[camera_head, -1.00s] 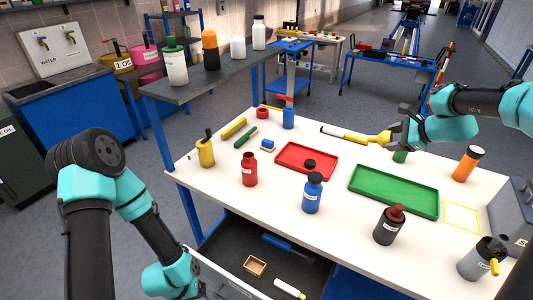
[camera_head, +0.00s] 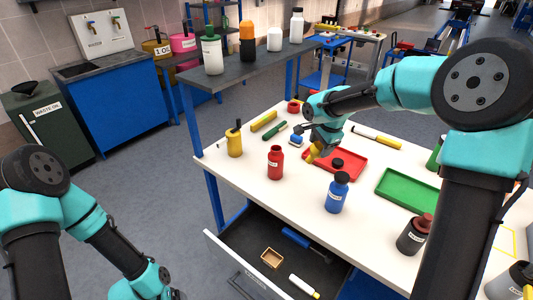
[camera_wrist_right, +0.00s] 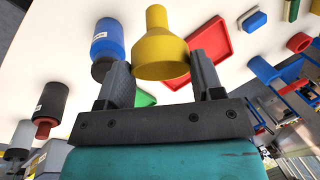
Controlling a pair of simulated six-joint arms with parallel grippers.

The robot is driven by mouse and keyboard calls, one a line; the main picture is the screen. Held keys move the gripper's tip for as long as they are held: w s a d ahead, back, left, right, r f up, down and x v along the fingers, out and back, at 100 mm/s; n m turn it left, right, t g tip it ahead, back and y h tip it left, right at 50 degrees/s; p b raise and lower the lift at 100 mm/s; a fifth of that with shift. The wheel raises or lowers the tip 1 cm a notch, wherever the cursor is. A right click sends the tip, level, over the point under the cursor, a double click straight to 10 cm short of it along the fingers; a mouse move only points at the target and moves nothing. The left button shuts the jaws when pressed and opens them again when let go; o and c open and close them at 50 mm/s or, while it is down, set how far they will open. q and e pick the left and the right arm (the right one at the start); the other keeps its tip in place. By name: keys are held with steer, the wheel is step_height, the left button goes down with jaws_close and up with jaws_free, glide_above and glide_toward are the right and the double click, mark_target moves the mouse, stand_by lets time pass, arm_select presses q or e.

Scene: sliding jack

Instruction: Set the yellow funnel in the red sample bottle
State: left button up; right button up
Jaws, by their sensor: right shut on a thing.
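The red sample bottle (camera_head: 275,163) stands upright on the white table in the head view, left of the red tray. My right gripper (camera_head: 318,146) is shut on the yellow funnel (camera_head: 313,154). It holds the funnel over the left side of the red tray, right of the bottle and apart from it. In the right wrist view the funnel (camera_wrist_right: 160,45) sits between the two fingers (camera_wrist_right: 165,82), its wide end near them and its narrow stem pointing away. I cannot make out the bottle in that view. My left gripper is out of view; only its arm shows at lower left.
A blue bottle (camera_head: 337,193) stands in front of the red tray (camera_head: 352,168). A yellow container (camera_head: 234,142) is left of the red bottle. The green tray (camera_head: 405,192) and a dark bottle (camera_head: 415,235) are to the right. An open drawer (camera_head: 250,235) juts out at the front.

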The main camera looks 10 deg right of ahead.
steer(key=s+a+n+t+h, duration=0.1)
steer(key=a+n+h, duration=0.2)
steer(key=a+n, duration=0.5)
steer(key=a, duration=0.8)
steer(key=shift+r+h, duration=0.15)
steer(key=shift+h, duration=0.25)
steer(key=shift+d, duration=0.1)
steer(key=w+d+f, duration=0.1)
steer(key=w+d, duration=0.3)
steer(key=w, duration=1)
steer(key=shift+w+f, duration=0.2)
steer(key=shift+w, duration=0.2)
steer(key=shift+s+a+x, duration=0.1)
steer(key=shift+a+x, duration=0.05)
steer(key=shift+x, duration=0.75)
steer(key=shift+s+a+x, duration=0.15)
steer(key=shift+x, duration=0.75)
